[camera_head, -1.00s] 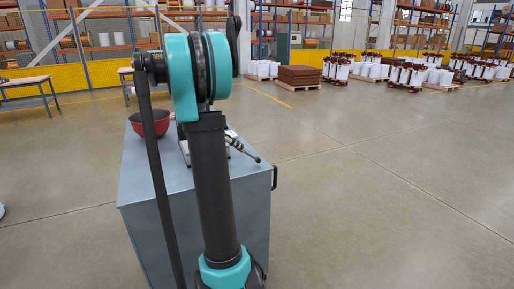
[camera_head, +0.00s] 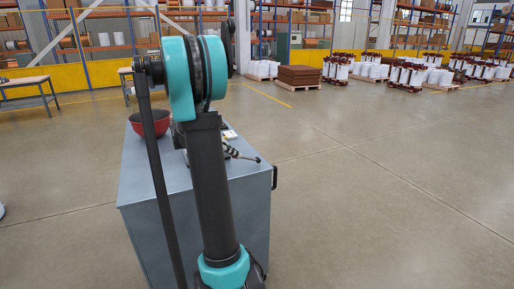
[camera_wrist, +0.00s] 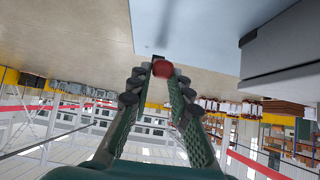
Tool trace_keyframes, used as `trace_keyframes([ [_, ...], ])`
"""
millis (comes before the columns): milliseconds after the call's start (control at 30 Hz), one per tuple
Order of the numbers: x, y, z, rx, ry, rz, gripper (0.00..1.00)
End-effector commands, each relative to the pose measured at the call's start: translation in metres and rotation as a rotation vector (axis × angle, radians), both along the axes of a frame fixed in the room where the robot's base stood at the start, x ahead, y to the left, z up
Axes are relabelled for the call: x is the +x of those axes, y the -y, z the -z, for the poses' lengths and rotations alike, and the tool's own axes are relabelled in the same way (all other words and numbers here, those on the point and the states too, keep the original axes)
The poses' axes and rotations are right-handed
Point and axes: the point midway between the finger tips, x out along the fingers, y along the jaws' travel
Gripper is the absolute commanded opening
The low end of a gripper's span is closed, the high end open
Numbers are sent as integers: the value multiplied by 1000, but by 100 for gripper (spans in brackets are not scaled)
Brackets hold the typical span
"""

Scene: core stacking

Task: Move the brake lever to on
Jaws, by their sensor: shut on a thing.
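In the wrist view my gripper (camera_wrist: 162,72) has its two green fingers on either side of a round red knob (camera_wrist: 163,70), closed on it at the fingertips. The knob appears to be the end of the brake lever, with a short dark piece showing just beyond it. In the head view a dark lever-like part (camera_head: 241,154) shows to the right of my arm, above the cabinet top; I cannot tell there which part is lever and which is gripper. My arm hides most of the lever's base and any on or off marking.
The blue-grey cabinet (camera_head: 150,195) carries a red bowl (camera_head: 153,124) at its back left. A grey box-shaped body (camera_wrist: 285,45) stands at the right in the wrist view. Floor to the right of the cabinet is clear. Shelving and pallets are far back.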

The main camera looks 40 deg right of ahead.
Motion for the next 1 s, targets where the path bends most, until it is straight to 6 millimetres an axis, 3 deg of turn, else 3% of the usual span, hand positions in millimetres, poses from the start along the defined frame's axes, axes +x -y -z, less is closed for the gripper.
trace_keyframes([
  [500,3,-12,28,2,0,-1,0],
  [1000,4,-14,34,2,0,-1,0],
])
